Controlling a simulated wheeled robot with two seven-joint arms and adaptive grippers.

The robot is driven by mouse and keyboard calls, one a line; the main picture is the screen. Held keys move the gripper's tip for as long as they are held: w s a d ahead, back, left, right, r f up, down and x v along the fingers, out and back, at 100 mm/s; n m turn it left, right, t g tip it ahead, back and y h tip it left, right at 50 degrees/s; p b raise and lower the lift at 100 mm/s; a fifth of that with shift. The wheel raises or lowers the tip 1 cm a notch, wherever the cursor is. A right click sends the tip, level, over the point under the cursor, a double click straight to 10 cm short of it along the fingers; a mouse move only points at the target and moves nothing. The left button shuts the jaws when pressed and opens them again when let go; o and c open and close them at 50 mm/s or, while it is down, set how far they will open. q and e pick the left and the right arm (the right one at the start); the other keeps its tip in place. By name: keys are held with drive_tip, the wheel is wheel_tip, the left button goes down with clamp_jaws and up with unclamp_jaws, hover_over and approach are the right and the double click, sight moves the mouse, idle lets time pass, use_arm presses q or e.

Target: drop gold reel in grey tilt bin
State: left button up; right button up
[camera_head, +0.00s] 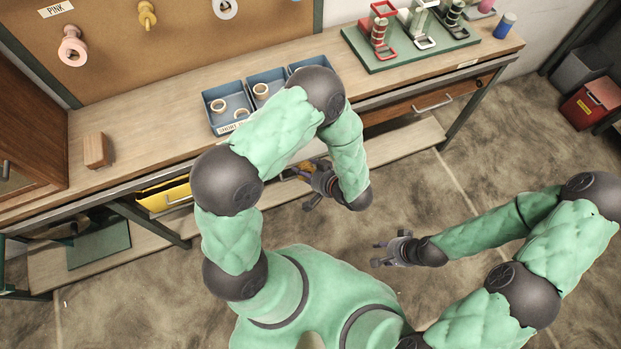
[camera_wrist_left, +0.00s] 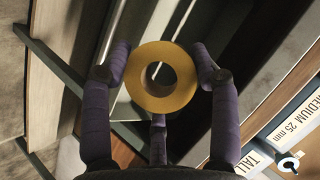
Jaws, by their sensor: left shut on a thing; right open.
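My left gripper (camera_head: 312,187) is shut on the gold reel (camera_head: 303,171), below the front edge of the workbench. In the left wrist view the gold reel (camera_wrist_left: 186,72) is held between the purple fingers, with its round hole facing the camera. A yellow tilt bin (camera_head: 163,196) shows under the bench front, to the left of my left gripper. A grey tilt bin is not clearly seen; my left arm hides part of the bench front. Grey slanted surfaces show behind the reel in the wrist view. My right gripper (camera_head: 385,252) is open and empty over the floor.
Blue-grey trays (camera_head: 229,104) with several rings stand on the workbench (camera_head: 160,110). A green board (camera_head: 410,50) with spool stands is at the back right. A wooden block (camera_head: 96,150) lies at left. A drawer (camera_head: 430,100) sits under the bench.

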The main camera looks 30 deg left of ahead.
sight(303, 163)
use_arm(q)
drive_tip(key=shift+w+a+f+b, duration=0.25)
drive_tip(key=shift+w+a+b, duration=0.4)
drive_tip(key=shift+w+a, duration=0.55)
drive_tip(key=shift+a, duration=0.2)
drive_tip(key=w+a+f, duration=0.1)
drive_tip(key=w+a, duration=0.3)
drive_tip(key=a, duration=0.1)
drive_tip(key=shift+w+f, duration=0.15)
drive_tip(key=o, duration=1.1)
drive_tip(key=shift+o, duration=0.2)
drive_tip(key=shift+d, duration=0.1)
drive_tip(key=v, duration=1.2)
